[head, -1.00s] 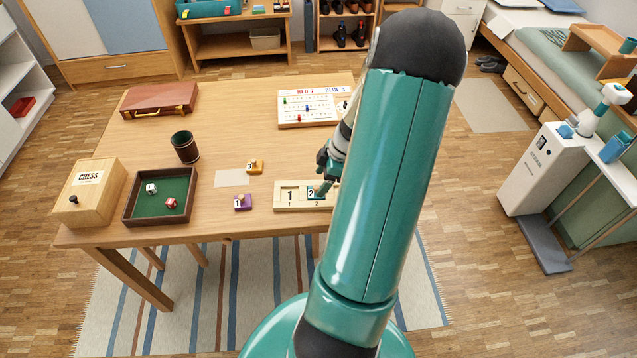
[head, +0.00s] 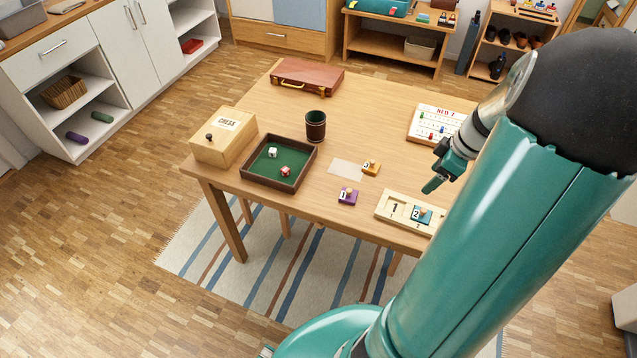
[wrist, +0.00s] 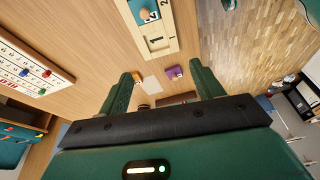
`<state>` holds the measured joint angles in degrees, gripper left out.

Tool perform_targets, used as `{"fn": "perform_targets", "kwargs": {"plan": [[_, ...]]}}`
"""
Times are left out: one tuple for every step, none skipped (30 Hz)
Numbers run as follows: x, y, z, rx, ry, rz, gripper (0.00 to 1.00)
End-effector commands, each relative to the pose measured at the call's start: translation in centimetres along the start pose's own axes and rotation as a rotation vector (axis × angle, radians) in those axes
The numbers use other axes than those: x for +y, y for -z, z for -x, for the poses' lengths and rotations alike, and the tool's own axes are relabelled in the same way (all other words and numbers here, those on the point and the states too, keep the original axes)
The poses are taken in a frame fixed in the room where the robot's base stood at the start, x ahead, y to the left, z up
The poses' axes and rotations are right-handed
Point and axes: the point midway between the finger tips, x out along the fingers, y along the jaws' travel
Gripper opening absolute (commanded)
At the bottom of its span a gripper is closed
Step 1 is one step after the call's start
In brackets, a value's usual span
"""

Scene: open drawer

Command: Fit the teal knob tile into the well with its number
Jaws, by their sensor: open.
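The teal tile (head: 422,215), marked 2 and with a wooden knob, lies at the right-hand well of the pale number board (head: 383,214). I cannot tell if it sits fully flush. The well beside it shows a 1 and is empty. In the wrist view the teal tile (wrist: 146,12) and the board (wrist: 157,42) are at the top, the tile partly cut off. My gripper (head: 437,180) is open and empty, above the table and apart from the tile. Its two fingers also show in the wrist view (wrist: 162,75).
A purple tile (head: 347,197) marked 1 and an orange tile (head: 371,167) marked 3 lie left of the board. A dice tray (head: 249,178), a chess box (head: 205,152), a cup (head: 315,126) and a score board (head: 424,128) stand on the table.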

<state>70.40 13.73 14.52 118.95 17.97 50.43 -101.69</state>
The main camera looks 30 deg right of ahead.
Motion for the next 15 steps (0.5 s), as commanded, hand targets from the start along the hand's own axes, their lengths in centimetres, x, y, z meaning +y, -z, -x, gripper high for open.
{"fn": "perform_targets", "kwargs": {"plan": [[-1.2,2.9,0.9,-0.029,-0.013,-0.004,0.66],[-1.9,4.2,1.3,-0.045,-0.022,-0.019,0.66],[-3.0,5.9,1.8,-0.063,-0.034,-0.038,0.66],[-3.8,7.1,2.2,-0.074,-0.045,-0.054,0.66],[-4.7,8.3,2.6,-0.084,-0.056,-0.070,0.66],[-5.8,9.8,3.2,-0.094,-0.074,-0.090,0.66],[-6.8,10.8,3.6,-0.099,-0.087,-0.107,0.66],[-7.7,11.8,4.0,-0.104,-0.101,-0.123,0.66],[-9.1,13.1,4.5,-0.106,-0.121,-0.144,0.66],[-10.1,14.0,4.8,-0.105,-0.136,-0.161,0.66],[-11.1,14.9,5.2,-0.103,-0.150,-0.177,0.66],[-12.5,15.9,5.7,-0.097,-0.169,-0.199,0.66],[-13.6,16.6,6.0,-0.090,-0.183,-0.217,0.66],[-14.7,17.2,6.4,-0.083,-0.196,-0.234,0.66],[-16.1,18.1,6.8,-0.068,-0.213,-0.257,0.66]]}}
